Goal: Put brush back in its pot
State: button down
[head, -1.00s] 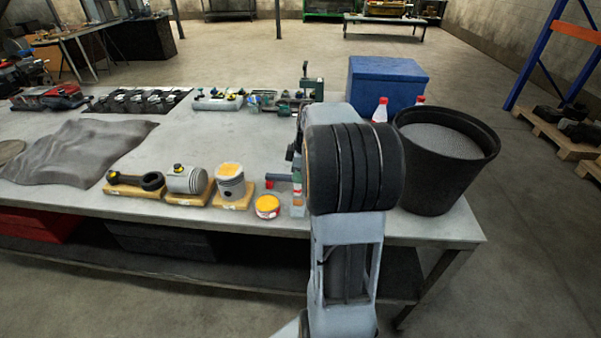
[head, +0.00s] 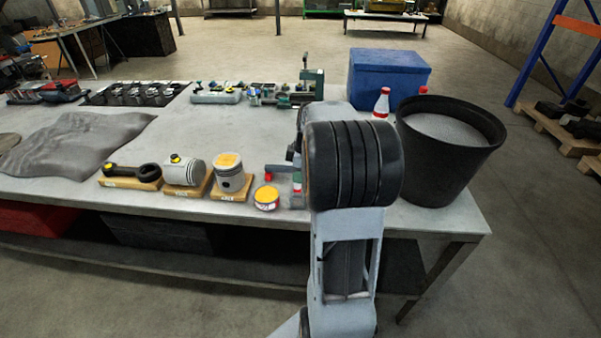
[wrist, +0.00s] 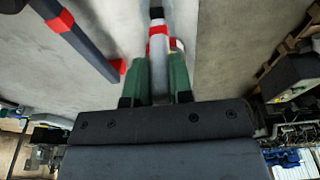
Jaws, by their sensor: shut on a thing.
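My gripper (wrist: 160,80) shows in the wrist view with its two green fingers shut on a slim upright thing with grey, red, white and black bands, which looks like the brush (wrist: 157,42). In the head view my own arm hides most of the gripper; a bit of red and white shows at the arm's left edge. A small round pot (head: 266,199) with a yellow top and a red and white side stands near the table's front edge, just left of my arm. I cannot tell whether the brush touches it.
A dark bar with red bands (wrist: 82,45) lies left of the fingers. Engine parts on wooden blocks (head: 184,190) stand left of the pot. A black bucket (head: 445,165), a bottle (head: 381,103) and a blue box (head: 388,78) are on the right. The table's middle (head: 215,130) is clear.

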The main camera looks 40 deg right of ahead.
jog(key=c, duration=0.9)
grip_release()
jog(key=shift+f, duration=0.15)
jog(key=shift+c, duration=0.2)
